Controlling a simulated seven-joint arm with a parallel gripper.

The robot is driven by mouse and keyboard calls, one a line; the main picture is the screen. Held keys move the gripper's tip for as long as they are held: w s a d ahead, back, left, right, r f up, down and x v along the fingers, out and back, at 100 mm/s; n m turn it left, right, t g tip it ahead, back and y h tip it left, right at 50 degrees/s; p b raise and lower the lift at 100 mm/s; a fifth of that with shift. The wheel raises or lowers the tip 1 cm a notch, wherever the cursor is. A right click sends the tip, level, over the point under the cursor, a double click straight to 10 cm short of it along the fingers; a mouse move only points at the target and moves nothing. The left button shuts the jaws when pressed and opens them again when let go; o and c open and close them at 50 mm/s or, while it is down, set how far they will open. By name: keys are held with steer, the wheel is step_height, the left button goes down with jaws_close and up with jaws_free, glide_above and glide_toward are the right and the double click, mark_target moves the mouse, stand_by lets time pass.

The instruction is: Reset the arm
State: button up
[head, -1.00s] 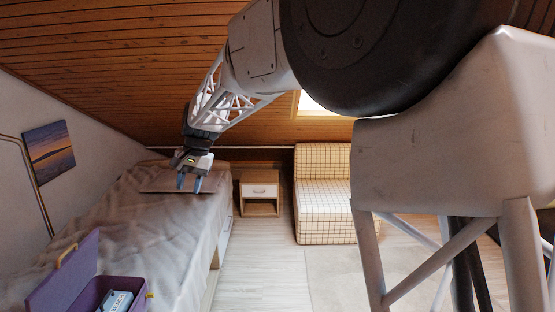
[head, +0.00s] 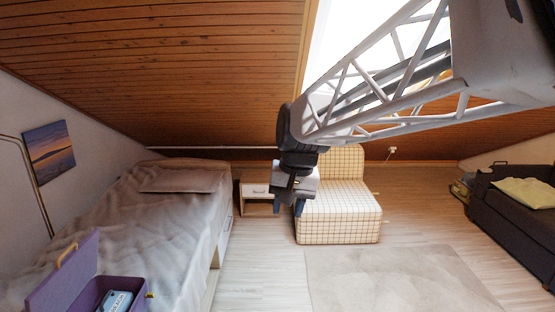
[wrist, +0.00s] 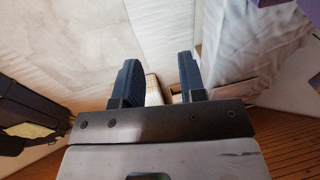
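My gripper (head: 288,207) hangs with its fingers down in the middle of the head view, in front of the nightstand and the checked chair. In the wrist view its two dark fingers (wrist: 158,72) stand apart with nothing between them, so it is open and empty. My arm reaches in from the upper right, across the skylight.
A bed (head: 150,235) stands at left, with an open purple box (head: 62,275) holding a blue-and-white item (head: 116,301). Behind my gripper are a nightstand (head: 247,190) and a checked chair (head: 340,215). A dark sofa (head: 515,215) is at right. The rug (head: 390,275) is clear.

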steer(key=s+d+f+h, duration=0.1)
steer(key=s+d+f, duration=0.3)
steer(key=s+d, duration=0.4)
steer(key=s+d+f+t+h, duration=0.1)
steer(key=s+d+f, duration=0.3)
steer(key=s+d, duration=0.4)
steer(key=s, duration=0.7)
steer(key=shift+s+f+t, duration=0.3)
steer(key=shift+f, duration=0.1)
